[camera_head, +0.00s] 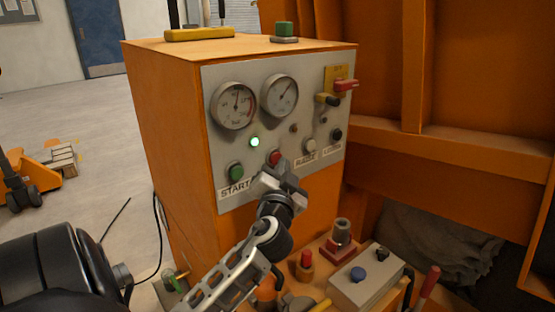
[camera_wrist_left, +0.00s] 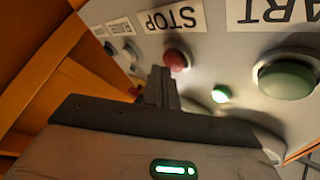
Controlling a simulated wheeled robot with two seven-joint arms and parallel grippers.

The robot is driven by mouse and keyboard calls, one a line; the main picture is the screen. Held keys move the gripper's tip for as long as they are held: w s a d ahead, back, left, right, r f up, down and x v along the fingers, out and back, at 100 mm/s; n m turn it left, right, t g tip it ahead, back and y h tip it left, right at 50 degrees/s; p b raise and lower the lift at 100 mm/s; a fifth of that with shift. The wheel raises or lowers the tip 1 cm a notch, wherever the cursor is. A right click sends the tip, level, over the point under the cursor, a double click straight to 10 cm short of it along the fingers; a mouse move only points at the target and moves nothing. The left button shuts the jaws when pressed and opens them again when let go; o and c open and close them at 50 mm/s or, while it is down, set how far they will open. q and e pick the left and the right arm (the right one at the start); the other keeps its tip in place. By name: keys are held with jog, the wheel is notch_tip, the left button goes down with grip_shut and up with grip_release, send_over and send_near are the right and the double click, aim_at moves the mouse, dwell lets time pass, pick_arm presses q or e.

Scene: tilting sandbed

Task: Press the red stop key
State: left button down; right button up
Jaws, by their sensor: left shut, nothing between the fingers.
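The red stop key (camera_head: 275,157) is a round button on the grey panel (camera_head: 232,63) of the orange cabinet, right of the green START button (camera_head: 236,172). My left gripper (camera_head: 279,173) is shut and empty, in front of the panel just below the red key. In the left wrist view, where the panel appears upside down, the red key (camera_wrist_left: 177,58) shows under the STOP label (camera_wrist_left: 172,19), right beside the closed fingertips (camera_wrist_left: 161,76). I cannot tell whether they touch it. The STOP label is hidden by my gripper in the head view. My right gripper is not in view.
A lit green lamp (camera_head: 254,142) sits above the keys, with two round gauges (camera_head: 233,105) higher up. A grey control box (camera_head: 366,283) stands below right.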

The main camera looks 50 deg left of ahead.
pick_arm(q)
jog(key=shift+a, duration=0.5)
dwell(0.3)
dwell(0.4)
jog(key=shift+d, duration=0.9)
jog(key=shift+s+d+b, duration=0.15)
jog(key=shift+d+b, duration=0.25)
jog(key=shift+d, duration=0.9)
jog(key=shift+s+d+b, duration=0.1)
jog(key=shift+d+b, duration=0.25)
jog(key=shift+d, duration=0.9)
